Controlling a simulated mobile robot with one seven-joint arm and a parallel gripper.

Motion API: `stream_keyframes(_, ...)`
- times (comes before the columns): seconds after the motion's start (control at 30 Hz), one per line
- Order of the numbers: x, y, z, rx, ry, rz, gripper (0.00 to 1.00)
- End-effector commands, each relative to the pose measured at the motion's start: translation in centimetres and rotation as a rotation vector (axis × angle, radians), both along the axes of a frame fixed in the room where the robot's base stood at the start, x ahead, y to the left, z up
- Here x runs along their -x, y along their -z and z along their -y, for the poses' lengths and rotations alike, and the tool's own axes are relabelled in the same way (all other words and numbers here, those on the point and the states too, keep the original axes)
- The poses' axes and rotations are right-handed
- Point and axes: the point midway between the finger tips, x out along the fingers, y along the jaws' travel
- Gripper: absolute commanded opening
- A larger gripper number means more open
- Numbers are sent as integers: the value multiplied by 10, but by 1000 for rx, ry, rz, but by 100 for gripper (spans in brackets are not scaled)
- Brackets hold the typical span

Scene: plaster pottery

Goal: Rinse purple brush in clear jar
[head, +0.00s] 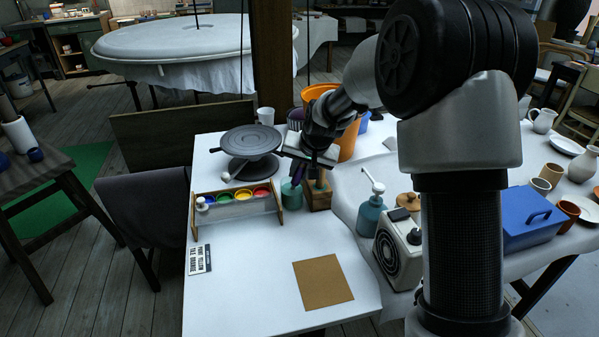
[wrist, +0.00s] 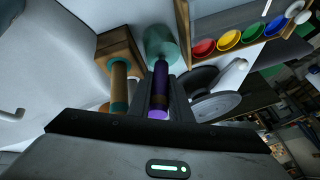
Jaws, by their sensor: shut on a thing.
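The purple brush (wrist: 159,88) is held between the two fingers of my gripper (wrist: 160,112) in the wrist view. In the head view my gripper (head: 305,172) points down over the jar, with a bit of purple showing below it. The clear jar (wrist: 160,40) looks greenish and see-through; it also stands on the table in the head view (head: 291,194). The brush's far end meets the jar's mouth area in the wrist view. I cannot tell how deep it reaches; its bristles are hidden.
A wooden block (head: 318,196) beside the jar holds a tan-handled brush (wrist: 119,85). A rack of paint pots (head: 237,205) stands to the left, with a dark turntable (head: 250,140) behind. A teal pump bottle (head: 370,215) is to the right. The front table is mostly clear around a brown board (head: 323,282).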

Motion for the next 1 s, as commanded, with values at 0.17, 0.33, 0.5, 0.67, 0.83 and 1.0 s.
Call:
stream_keyframes(0.17, 0, 0, 0, 0, 0, 0, 0)
stream_keyframes(0.33, 0, -2, 0, 0, 0, 1, 0)
stream_keyframes(0.5, 0, -16, 0, 0, 0, 1, 0)
stream_keyframes(0.67, -1, -32, 0, 0, 1, 2, 0)
stream_keyframes(0.83, -1, -50, 0, 0, 1, 2, 0)
stream_keyframes(1.0, -1, -65, 0, 0, 1, 1, 0)
